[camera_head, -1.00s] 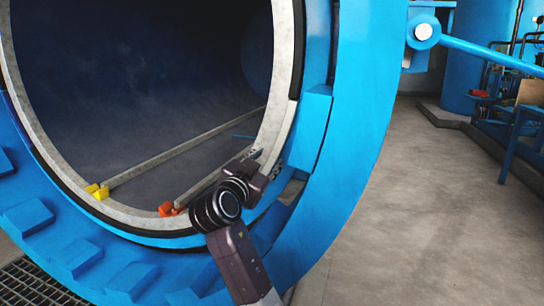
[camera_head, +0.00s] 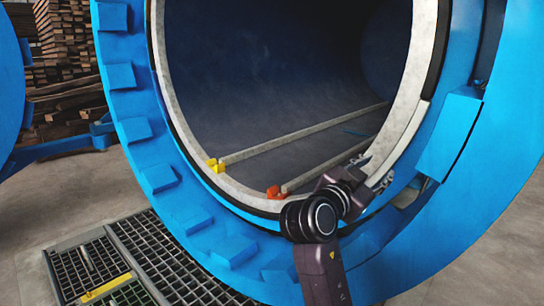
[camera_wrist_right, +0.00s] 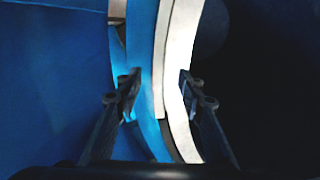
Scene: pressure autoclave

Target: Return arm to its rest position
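My right arm comes up from the bottom of the head view. Its gripper (camera_head: 374,173) is at the lower right of the pale inner rim (camera_head: 240,195) of the autoclave opening. In the right wrist view the two dark fingers (camera_wrist_right: 158,88) stand wide apart. The blue flange (camera_wrist_right: 145,60) and the pale rim (camera_wrist_right: 184,50) show in the gap between them, with nothing gripped. I cannot tell whether the fingers touch the rim. My left gripper is not in view.
The dark autoclave chamber (camera_head: 270,60) holds two pale rails, with a yellow block (camera_head: 216,165) and an orange block (camera_head: 276,192) at their ends. The toothed blue ring (camera_head: 135,130) surrounds the opening. A floor grate (camera_head: 140,260) and stacked timber (camera_head: 70,60) are at left.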

